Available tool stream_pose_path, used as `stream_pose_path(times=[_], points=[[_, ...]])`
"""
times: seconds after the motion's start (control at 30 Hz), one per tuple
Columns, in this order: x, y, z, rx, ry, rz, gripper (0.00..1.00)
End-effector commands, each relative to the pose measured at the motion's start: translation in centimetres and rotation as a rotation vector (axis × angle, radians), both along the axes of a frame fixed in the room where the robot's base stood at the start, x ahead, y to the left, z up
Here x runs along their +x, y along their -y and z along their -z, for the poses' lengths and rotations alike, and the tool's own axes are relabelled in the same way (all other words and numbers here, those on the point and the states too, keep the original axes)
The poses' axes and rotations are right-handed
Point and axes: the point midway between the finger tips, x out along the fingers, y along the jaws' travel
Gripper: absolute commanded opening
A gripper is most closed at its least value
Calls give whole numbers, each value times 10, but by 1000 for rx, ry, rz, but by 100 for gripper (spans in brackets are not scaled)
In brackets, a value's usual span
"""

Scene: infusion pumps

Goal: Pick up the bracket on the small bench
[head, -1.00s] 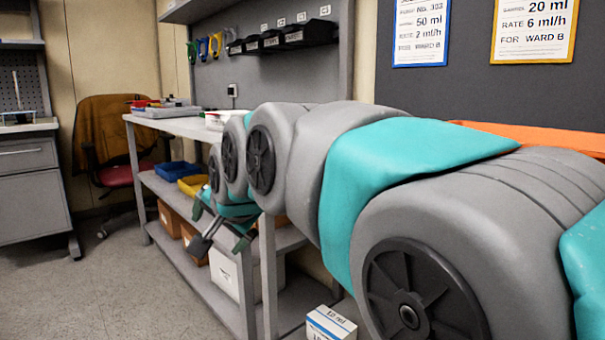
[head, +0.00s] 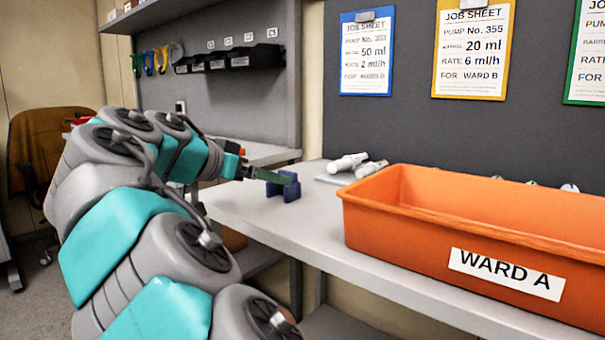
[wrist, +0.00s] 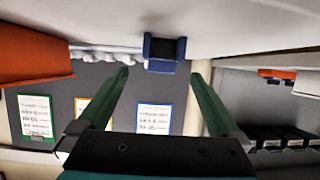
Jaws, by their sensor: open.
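The bracket is a small dark blue U-shaped block. It stands on the small grey bench (head: 330,232), near its left end, in the head view (head: 291,189). In the wrist view, which is upside down, the bracket (wrist: 165,66) sits on the bench surface, just past the fingertips and roughly centred between them. My gripper (head: 280,178) comes in from the left at bench height, and one green finger overlaps the bracket in the head view. In the wrist view my gripper (wrist: 160,76) has its two fingers wide apart with nothing held between them.
An orange bin marked WARD A (head: 490,235) stands on the bench to the right. White syringe-like items (head: 350,163) lie behind the bracket. Job sheets (head: 367,55) hang on the dark back board. The bench between bracket and bin is clear.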

Motion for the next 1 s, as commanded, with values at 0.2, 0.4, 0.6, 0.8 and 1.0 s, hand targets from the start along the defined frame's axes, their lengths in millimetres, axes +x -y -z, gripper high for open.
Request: stream_pose_path(times=[0.2,0.4,0.6,0.8,1.0], points=[[14,11,10,1,-1,8,100],[24,19,15,1,-1,4,100],[44,34,26,2,-1,4,100],[55,45,33,1,-1,4,100],[55,45,33,1,1,4,96]])
